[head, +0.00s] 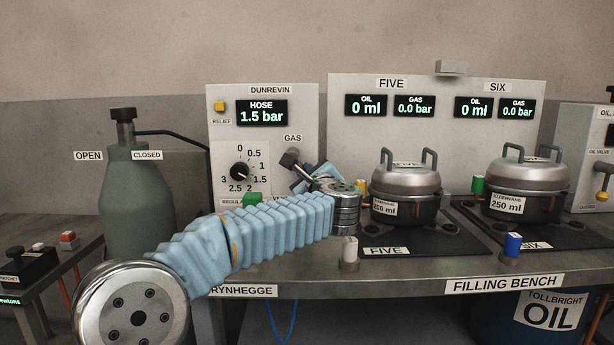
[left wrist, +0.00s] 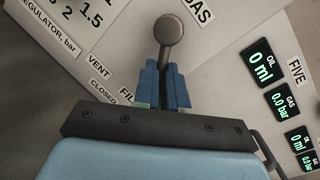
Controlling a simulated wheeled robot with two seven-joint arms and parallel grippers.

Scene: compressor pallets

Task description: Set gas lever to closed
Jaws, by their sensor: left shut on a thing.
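The gas lever (head: 289,160) is on the Dunrevin panel, below the GAS label. In the head view its dark end sticks up and to the left beside my left gripper (head: 305,180). In the left wrist view the lever's round knob (left wrist: 168,29) stands beyond the blue fingertips, and its stem runs down between them. My left gripper (left wrist: 163,85) is shut on the lever. The CLOSED label (left wrist: 103,92) shows beside the fingers, with the VENT label (left wrist: 98,66) above it and a FILL label partly hidden. The lever's pivot is hidden. My right gripper is not in view.
The regulator dial (head: 240,172) is left of the lever, and the hose display (head: 262,112) reads 1.5 bar. A lidded pot (head: 406,180) stands close right of my gripper on the bench. A grey gas bottle (head: 135,200) stands at left.

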